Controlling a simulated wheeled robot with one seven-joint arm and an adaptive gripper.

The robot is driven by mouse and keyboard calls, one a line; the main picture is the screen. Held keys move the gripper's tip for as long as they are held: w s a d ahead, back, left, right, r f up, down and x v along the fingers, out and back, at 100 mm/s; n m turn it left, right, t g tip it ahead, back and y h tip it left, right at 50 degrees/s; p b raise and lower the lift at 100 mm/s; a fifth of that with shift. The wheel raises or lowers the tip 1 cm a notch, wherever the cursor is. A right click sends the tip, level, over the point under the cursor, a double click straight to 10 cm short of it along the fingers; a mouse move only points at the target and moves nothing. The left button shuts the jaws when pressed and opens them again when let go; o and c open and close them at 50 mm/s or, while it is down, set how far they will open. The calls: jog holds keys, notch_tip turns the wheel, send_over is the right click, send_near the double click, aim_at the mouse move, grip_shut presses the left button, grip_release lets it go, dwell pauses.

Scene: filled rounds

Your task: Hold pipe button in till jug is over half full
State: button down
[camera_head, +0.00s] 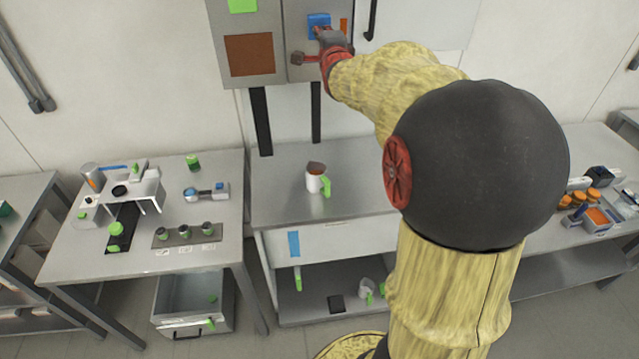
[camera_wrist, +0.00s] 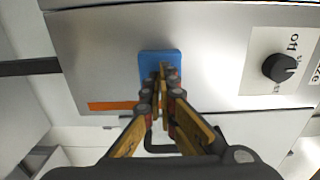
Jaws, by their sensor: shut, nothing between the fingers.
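The blue button (camera_head: 318,18) is on the front of a grey wall unit at the top of the head view, and it also shows in the wrist view (camera_wrist: 150,60). My gripper (camera_head: 318,32) is shut and empty, with its fingertips over the blue button (camera_wrist: 163,72). I cannot tell how far the button is pressed in. The white jug (camera_head: 313,184) with a green handle stands upright on the metal table below the unit. Something brown shows at its mouth, but its fill level cannot be read. A pipe (camera_head: 300,58) shows low on the unit.
A black knob (camera_wrist: 281,68) marked "Off" sits right of the button in the wrist view. The left table (camera_head: 75,240) holds green-topped items and small pots. The right table holds orange round items (camera_head: 593,195). The table around the jug is mostly clear.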

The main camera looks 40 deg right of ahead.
jog(key=b+v, duration=0.2)
jog(key=v, duration=0.3)
dwell(0.4)
dwell(0.4)
